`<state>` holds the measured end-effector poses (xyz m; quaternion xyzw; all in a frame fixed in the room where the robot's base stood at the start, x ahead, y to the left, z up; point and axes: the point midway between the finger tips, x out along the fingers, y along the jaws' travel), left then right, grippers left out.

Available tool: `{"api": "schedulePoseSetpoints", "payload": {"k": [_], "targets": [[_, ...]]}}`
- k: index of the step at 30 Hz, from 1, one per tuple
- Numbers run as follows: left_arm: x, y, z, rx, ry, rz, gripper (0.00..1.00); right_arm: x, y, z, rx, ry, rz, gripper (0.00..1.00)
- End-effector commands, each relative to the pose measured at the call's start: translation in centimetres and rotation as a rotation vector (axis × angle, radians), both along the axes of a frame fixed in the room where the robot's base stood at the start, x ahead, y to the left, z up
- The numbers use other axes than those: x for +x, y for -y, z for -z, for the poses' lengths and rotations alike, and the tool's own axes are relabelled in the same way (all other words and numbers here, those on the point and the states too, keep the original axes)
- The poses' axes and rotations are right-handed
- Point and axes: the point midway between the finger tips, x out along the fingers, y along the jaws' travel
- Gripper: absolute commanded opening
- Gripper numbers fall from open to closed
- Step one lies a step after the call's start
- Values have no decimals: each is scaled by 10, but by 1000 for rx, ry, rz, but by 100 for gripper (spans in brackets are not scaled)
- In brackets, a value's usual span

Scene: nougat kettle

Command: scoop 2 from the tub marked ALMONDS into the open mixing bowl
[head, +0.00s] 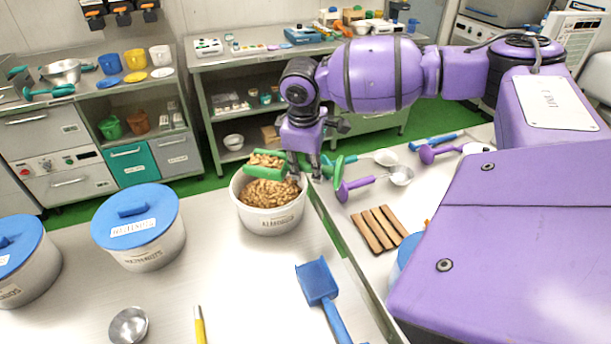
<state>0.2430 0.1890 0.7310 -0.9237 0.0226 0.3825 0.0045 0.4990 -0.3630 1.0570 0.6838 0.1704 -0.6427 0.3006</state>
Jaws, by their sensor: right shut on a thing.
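An open white tub (270,218) full of tan nuts stands on the steel table in the head view. Its front label is small and seems to read ALMONDS. My right gripper (305,172) is at the tub's right rim, shut on a green scoop (250,170). The scoop is over the tub's mouth and has nuts in it; I cannot tell whether it touches the nuts below. A small steel bowl or cup (128,326) is at the bottom left. I cannot identify the mixing bowl for certain. My left gripper is not in view.
Two white tubs with blue lids, one in the middle left (140,250) and one at the left edge (15,275), stand nearby. A blue scoop (318,280) and a yellow handle (199,325) lie in front. Right of a raised edge are ladles (400,176) and wooden slats (380,229).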

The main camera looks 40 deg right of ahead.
Motion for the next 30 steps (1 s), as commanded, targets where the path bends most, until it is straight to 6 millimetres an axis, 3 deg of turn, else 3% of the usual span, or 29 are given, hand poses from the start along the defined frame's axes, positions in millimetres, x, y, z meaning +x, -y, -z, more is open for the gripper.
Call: {"api": "schedulePoseSetpoints", "payload": {"k": [13, 30], "targets": [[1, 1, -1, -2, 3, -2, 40, -3, 3, -36, 23, 34, 1, 0], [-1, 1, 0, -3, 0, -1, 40, -3, 3, -42, 26, 38, 0, 0]]}}
